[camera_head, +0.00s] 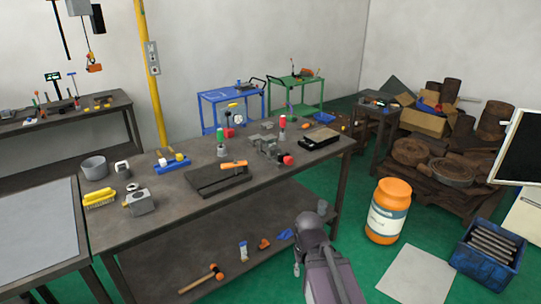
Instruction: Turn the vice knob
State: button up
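A grey metal vice (266,147) sits on the right half of the dark workbench (200,212). A red knob (287,160) shows at its front right end, near the bench's front edge; I take it as the vice knob. My arm rises from the bottom of the picture in front of the bench. My gripper (297,266) seems to be the small dark part at the left of the arm's end, apart from the knob and lower in the picture. Its fingers are too small and partly hidden to show whether they are open or shut.
A black tray (215,183) with an orange-handled tool lies left of the vice. A red-topped bottle (282,128) stands behind the vice, and a dark box (320,138) is to its right. An orange tub (388,211) and a blue crate (488,252) stand on the floor at right.

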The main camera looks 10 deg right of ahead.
aim_at(289, 161)
jog(key=z, duration=0.05)
jog(key=i, duration=1)
jog(key=u, duration=0.05)
